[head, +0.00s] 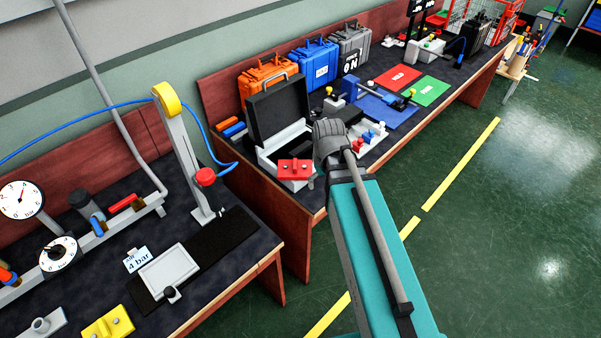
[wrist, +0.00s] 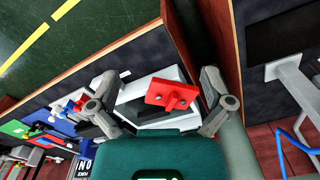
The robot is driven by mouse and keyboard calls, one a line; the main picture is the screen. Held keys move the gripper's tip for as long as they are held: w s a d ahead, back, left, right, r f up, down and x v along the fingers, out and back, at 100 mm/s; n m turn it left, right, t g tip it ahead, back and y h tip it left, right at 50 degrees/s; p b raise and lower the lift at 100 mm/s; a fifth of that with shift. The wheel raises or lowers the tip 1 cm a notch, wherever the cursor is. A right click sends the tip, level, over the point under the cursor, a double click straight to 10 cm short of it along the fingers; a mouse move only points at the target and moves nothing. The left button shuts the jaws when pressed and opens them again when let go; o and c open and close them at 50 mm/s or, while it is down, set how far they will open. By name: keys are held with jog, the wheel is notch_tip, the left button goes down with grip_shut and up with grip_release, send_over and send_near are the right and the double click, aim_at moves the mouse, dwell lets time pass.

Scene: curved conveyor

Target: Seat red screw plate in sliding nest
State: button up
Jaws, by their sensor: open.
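The red screw plate (head: 295,169), a flat block with small knobs on top, is at the front of the white case with the open black lid. In the wrist view the red screw plate (wrist: 160,94) appears between the spread fingers, with visible gaps on both sides. My gripper (wrist: 164,100) is open and empty; in the head view my gripper (head: 326,150) is just right of the plate, partly hidden by my arm. The sliding nest seems to be the empty grey tray (head: 168,270) with a small knob, on a black rail on the left bench.
A yellow plate (head: 108,322) lies at the front of the left bench. A post with a red knob (head: 205,177) stands behind the rail. The open case's black lid (head: 278,108) rises behind the plate. A gap separates the two benches.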

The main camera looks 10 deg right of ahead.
aim_at(295, 163)
jog(key=w+a+n, duration=0.3)
jog(key=w+n, duration=0.4)
jog(key=w, duration=0.3)
jog(key=w+a+n, duration=0.3)
jog(key=w+n, duration=0.4)
jog(key=w, duration=0.3)
jog(key=shift+w+r+p, duration=0.15)
jog(key=shift+r+p, duration=0.25)
jog(key=shift+r, duration=0.05)
jog(key=shift+f, duration=0.1)
notch_tip(295, 163, down, 8)
jog(key=b, duration=0.8)
jog(key=shift+f+b, duration=0.25)
jog(key=shift+b, duration=0.05)
jog(key=shift+f, duration=0.1)
jog(key=shift+f+b, duration=2.5)
jog(key=shift+b, duration=0.1)
jog(key=c, duration=1)
